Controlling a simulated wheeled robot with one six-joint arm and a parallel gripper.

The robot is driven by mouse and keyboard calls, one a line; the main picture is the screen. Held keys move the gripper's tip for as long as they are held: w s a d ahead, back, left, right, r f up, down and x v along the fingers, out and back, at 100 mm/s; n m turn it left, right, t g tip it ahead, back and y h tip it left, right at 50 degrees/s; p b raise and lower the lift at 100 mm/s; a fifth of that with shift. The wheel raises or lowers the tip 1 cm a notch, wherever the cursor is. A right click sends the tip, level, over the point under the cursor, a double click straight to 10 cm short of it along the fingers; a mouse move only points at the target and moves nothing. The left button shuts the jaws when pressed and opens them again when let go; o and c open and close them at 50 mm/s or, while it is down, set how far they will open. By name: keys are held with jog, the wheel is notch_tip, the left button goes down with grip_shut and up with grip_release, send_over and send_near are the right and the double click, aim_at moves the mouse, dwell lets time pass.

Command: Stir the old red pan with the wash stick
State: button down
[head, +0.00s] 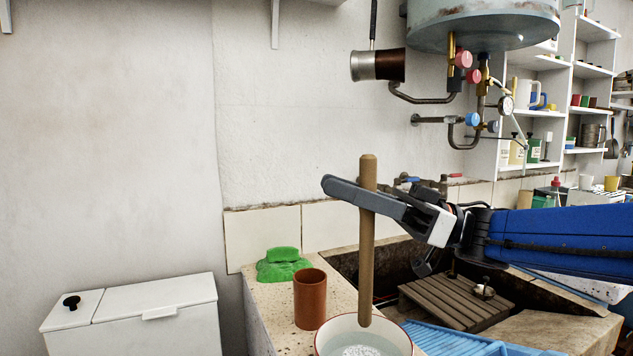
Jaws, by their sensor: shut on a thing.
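The wash stick (367,260) is a long wooden rod, held close to upright. My gripper (366,193) is shut on its upper part, with a short end of the stick showing above the fingers. The stick's lower end is over the pan (328,341), a pale round vessel with a red rim at the bottom edge of the head view. The pan holds whitish liquid with a foamy patch. The stick's tip shows at the level of the pan's far rim; I cannot tell whether it touches the liquid. The pan's near side is cut off by the frame.
A blue rack (440,338) lies right of the pan. The stone trough (350,265) with a wooden slatted board (455,301) is behind. Pipes and taps (465,90) hang above.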

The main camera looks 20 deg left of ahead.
aim_at(367, 246)
notch_tip(367, 246, down, 11)
jog(key=d, duration=0.1)
jog(key=shift+s+d+n+g, duration=0.3)
jog(key=shift+s+d+g, duration=0.05)
jog(key=shift+s+g, duration=0.05)
dwell(0.8)
dwell(0.6)
